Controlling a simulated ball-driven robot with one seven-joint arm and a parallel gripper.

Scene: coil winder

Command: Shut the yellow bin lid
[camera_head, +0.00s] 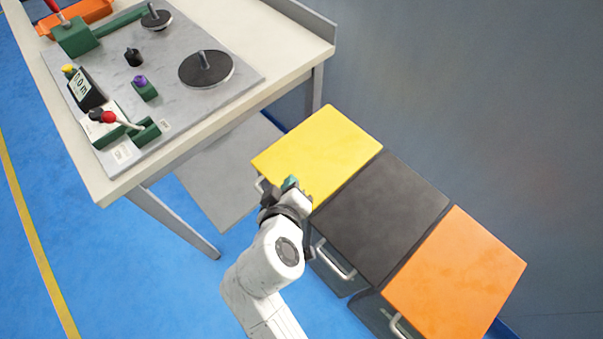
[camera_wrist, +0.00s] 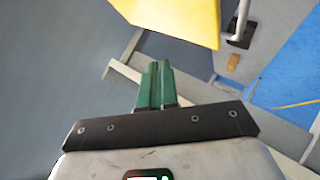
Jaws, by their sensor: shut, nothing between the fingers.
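The yellow bin lid (camera_head: 322,148) lies flat over the leftmost of three bins in the head view, looking about level with the lids beside it. I see no clear gap under it, though my gripper hides part of its front edge. In the wrist view the green fingers (camera_wrist: 155,84) are together and empty. The yellow lid (camera_wrist: 175,18) shows beyond them at the top, with the bin's handle (camera_wrist: 240,22) to its right.
A black lid (camera_head: 383,212) and an orange lid (camera_head: 457,275) cover the neighbouring bins, with front handles. A workbench (camera_head: 285,40) with a coil winder (camera_head: 150,75) stands at left. A grey wall (camera_head: 480,90) is behind the bins. Blue floor (camera_head: 165,265) is open in front.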

